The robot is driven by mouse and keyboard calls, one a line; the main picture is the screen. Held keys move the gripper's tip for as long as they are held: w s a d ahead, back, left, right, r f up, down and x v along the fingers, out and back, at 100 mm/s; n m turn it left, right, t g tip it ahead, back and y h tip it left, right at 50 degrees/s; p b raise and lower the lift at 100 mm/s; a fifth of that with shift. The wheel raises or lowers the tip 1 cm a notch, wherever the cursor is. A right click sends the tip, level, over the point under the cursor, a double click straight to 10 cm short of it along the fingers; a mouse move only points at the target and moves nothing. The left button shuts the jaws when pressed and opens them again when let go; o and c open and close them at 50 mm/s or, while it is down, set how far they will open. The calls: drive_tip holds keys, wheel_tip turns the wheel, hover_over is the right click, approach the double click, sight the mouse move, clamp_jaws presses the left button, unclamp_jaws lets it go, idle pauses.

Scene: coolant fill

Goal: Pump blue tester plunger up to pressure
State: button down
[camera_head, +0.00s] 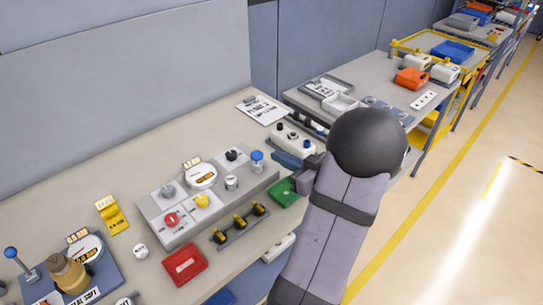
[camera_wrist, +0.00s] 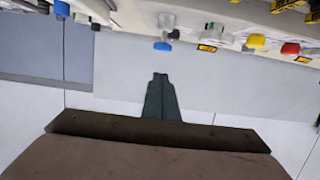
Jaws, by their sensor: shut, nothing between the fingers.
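The blue-capped plunger (camera_head: 257,159) stands upright at the right end of the grey tester panel (camera_head: 178,232). Its blue cap also shows in the wrist view (camera_wrist: 162,46), straight beyond my fingertips. My gripper (camera_head: 276,156) is shut and empty, with its dark teal fingers pointing left towards the plunger. In the wrist view the closed fingers (camera_wrist: 160,76) end short of the cap in the picture, with a gap between them. How high the fingers are relative to the cap is hard to tell. My arm hides part of the gripper in the head view.
A white box with dark knobs (camera_head: 294,141) stands behind my gripper, and a green tray (camera_head: 287,194) lies just in front. A yellow knob (camera_head: 202,201) and red knob (camera_head: 171,219) rise from the panel. A red tray (camera_head: 185,264) lies at the table's front.

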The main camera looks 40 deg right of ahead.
drive_tip(key=shift+v, duration=0.8)
idle(1.3)
drive_tip(key=shift+r+b, duration=1.3)
drive_tip(key=shift+b, duration=0.1)
drive_tip(key=p, duration=0.2)
hover_over(257, 156)
drive_tip(key=f+v, duration=0.1)
drive_tip(key=v, duration=0.2)
drive_tip(key=f, duration=0.2)
drive_tip(key=shift+w+d+f, duration=0.1)
drive_tip(key=shift+w+f, duration=0.05)
drive_tip(key=shift+f, duration=0.55)
drive_tip(key=shift+w+d+f, duration=0.1)
drive_tip(key=shift+w+f, duration=0.05)
drive_tip(key=shift+f, duration=0.55)
drive_tip(key=shift+w+d+f, duration=0.1)
drive_tip(key=shift+w+f, duration=0.05)
drive_tip(key=shift+f, duration=0.55)
